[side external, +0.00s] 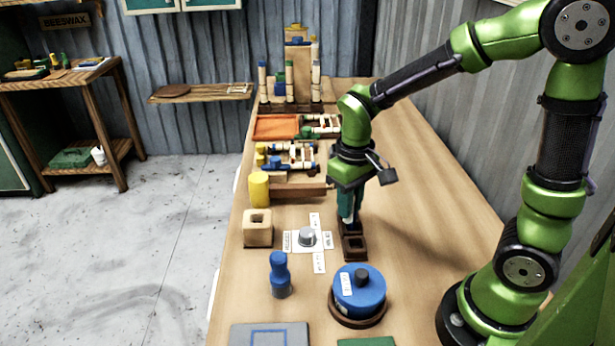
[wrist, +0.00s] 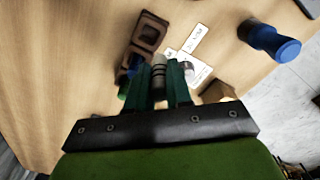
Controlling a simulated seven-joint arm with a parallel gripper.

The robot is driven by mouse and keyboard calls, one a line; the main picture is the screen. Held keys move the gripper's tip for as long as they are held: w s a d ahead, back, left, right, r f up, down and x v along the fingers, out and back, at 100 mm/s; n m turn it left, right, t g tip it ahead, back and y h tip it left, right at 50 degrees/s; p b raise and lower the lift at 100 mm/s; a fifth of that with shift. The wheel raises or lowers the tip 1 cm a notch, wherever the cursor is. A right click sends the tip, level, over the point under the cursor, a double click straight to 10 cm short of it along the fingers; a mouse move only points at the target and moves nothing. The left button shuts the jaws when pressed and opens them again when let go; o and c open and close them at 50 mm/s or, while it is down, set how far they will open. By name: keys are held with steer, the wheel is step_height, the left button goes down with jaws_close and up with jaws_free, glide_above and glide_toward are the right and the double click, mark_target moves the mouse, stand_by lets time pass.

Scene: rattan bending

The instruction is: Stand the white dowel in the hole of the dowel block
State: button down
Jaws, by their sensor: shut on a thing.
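My gripper (side external: 348,222) points down at the dark brown block (side external: 355,246), close above or at its far part. Its green fingers (wrist: 160,80) are shut on the white dowel (wrist: 158,66), a pale rod with dark bands that shows between them in the wrist view. The fingers hide most of the dowel in the side view, and its lower end is not clear. The dark block (wrist: 150,31) has square openings. A pale wooden block (side external: 258,235) with a dark square hole stands left of the gripper; I cannot tell which block is the dowel block.
A grey knob (side external: 307,237) with white label cards lies between the blocks. A blue peg-shaped piece (side external: 279,275) and a round blue-lidded container (side external: 359,292) stand nearer. A yellow cylinder (side external: 259,189) and wooden racks stand farther back. The table's right side is clear.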

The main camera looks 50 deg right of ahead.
steer(key=w+a, duration=0.5)
steer(key=w, duration=0.4)
steer(key=w+a, duration=0.5)
steer(key=w, duration=0.4)
steer(key=shift+m, duration=0.3)
steer(key=shift+s+f, duration=0.15)
steer(key=shift+f, duration=1.05)
steer(key=shift+s+f, duration=0.1)
steer(key=shift+f, duration=1.05)
steer(key=shift+f, duration=0.25)
steer(key=c, duration=0.9)
jaws_free()
steer(key=shift+c, duration=0.2)
step_height(320, 180, up, 9)
